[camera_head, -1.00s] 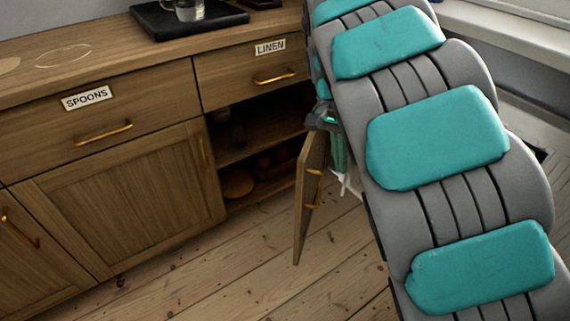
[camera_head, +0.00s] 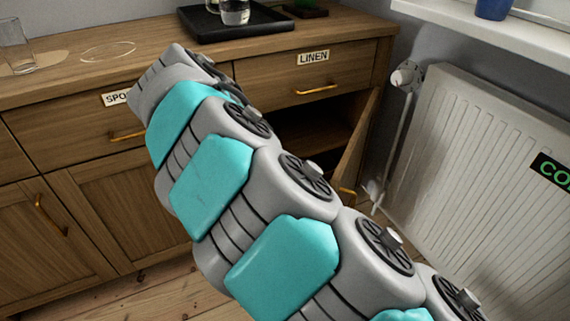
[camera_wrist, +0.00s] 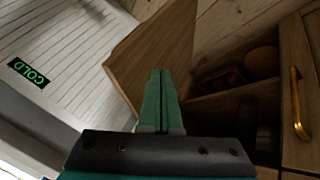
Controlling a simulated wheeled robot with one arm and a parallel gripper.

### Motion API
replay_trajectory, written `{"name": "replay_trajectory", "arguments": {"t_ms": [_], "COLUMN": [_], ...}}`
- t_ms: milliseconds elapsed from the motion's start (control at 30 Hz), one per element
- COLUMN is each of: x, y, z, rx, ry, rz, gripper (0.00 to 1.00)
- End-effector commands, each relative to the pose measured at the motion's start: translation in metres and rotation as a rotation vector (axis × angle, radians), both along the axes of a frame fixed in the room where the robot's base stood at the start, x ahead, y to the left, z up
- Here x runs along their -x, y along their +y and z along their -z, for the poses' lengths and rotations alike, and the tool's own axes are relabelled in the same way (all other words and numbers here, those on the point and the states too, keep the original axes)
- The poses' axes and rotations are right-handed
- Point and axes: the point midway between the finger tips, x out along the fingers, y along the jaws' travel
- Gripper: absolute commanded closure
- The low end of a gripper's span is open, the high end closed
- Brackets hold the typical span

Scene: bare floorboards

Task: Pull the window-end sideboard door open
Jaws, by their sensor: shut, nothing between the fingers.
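The window-end sideboard door (camera_head: 363,135) is the wooden door below the LINEN drawer, nearest the radiator. It stands open, swung out from the cupboard, and its lower part is hidden behind my arm in the head view. A bit of its brass handle (camera_head: 347,191) shows. In the wrist view the door panel (camera_wrist: 160,45) stands out from the sideboard (camera_wrist: 295,150) beyond my fingers. My gripper (camera_wrist: 162,75) is shut and empty, its green fingertips overlapping the door panel; I cannot tell whether they touch it. The head view hides the gripper behind my arm.
The open cupboard (camera_head: 315,140) shows dark shelves; round items (camera_wrist: 262,60) lie inside. A white radiator (camera_head: 480,150) with a COLD sign stands right of the door. A black tray (camera_head: 240,24) with a glass vessel is on top. Floorboards (camera_head: 100,303) show below.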

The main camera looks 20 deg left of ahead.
Motion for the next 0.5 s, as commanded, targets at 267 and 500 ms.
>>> {"name": "replay_trajectory", "arguments": {"t_ms": [267,500], "x": [-0.015,-0.025], "y": [-0.022,-0.044], "z": [0.035,0.057], "rx": [0.003,0.004], "ry": [0.003,0.002], "rz": [0.003,0.003], "gripper": [1.00,1.00]}}
